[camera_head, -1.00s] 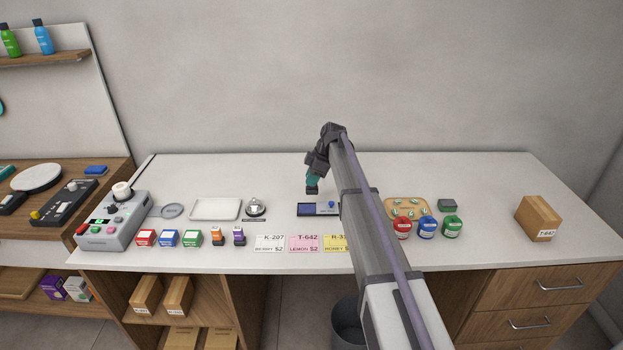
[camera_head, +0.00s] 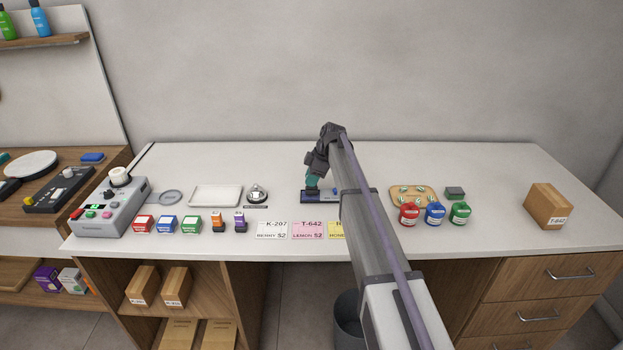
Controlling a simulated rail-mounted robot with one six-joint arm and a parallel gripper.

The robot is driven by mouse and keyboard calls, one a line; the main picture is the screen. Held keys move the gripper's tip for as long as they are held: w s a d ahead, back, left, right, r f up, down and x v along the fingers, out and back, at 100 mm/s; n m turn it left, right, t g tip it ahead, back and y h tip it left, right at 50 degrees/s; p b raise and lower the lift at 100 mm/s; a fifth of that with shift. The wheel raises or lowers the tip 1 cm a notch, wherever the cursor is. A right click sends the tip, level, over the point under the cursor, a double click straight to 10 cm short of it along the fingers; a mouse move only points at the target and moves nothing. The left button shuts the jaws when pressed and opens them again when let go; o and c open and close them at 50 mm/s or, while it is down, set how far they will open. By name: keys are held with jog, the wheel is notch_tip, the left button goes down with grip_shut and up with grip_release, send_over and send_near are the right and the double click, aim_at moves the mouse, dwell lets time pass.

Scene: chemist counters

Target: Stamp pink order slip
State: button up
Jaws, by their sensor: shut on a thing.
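The pink order slip (camera_head: 308,230), marked T-642 and LEMON $2, lies flat near the counter's front edge. It is between a white slip (camera_head: 272,230) and a yellow slip (camera_head: 336,230) partly hidden by my arm. My gripper (camera_head: 312,182) points down behind the pink slip, with teal fingers shut on a small dark stamp (camera_head: 312,191). The stamp is at the dark blue ink pad (camera_head: 306,200); I cannot tell whether they touch.
To the left are small coloured boxes (camera_head: 168,225), a white tray (camera_head: 216,196), a bell (camera_head: 257,195) and a grey machine (camera_head: 112,206). To the right are round jars (camera_head: 435,213), a wooden board (camera_head: 412,193) and a carton (camera_head: 549,206). The back of the counter is clear.

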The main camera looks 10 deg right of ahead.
jog(key=shift+s+f+b, duration=0.1)
jog(key=shift+f+b, duration=0.45)
dwell(1.5)
notch_tip(320, 180, up, 7)
jog(key=p, duration=0.7)
jog(key=shift+r, duration=0.1)
